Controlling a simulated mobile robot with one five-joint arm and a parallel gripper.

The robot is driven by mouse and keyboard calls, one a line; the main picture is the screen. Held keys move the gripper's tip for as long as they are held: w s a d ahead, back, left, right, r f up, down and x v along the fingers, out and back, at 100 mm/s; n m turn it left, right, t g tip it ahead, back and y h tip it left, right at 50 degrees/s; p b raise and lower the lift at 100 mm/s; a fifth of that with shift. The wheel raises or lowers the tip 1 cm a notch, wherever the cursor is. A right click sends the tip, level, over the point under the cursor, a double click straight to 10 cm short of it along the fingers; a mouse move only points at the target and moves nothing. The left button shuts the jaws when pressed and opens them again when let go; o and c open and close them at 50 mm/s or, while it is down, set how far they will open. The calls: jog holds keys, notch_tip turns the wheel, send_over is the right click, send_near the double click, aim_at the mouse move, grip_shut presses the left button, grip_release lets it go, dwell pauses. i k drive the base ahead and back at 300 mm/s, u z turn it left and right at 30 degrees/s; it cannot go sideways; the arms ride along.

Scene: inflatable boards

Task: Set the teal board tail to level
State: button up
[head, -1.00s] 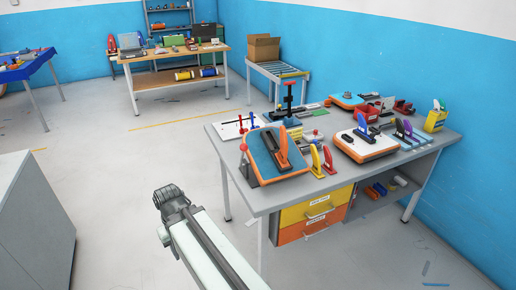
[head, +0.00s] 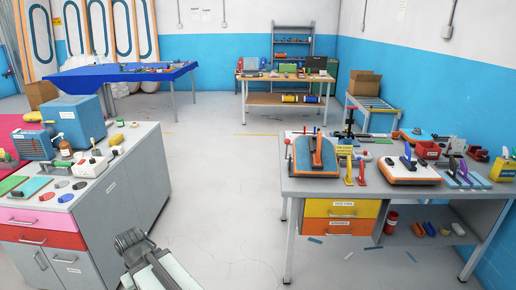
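The teal board tail (head: 302,157) is a blue-teal panel with an orange rim on the left part of the grey workbench (head: 345,190). It looks tilted, its far side raised. An orange and dark upright piece (head: 317,150) stands on it, too small to tell in detail.
A grey cabinet (head: 130,175) with tools on top stands close on the left. Yellow and orange drawers (head: 342,209) hang under the workbench. A white-topped board with an orange rim (head: 409,176) and yellow and red clamps (head: 349,172) sit beside the teal board.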

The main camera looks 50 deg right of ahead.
aim_at(304, 146)
jog(key=z, duration=0.4)
jog(key=i, duration=0.9)
jog(key=z, duration=0.1)
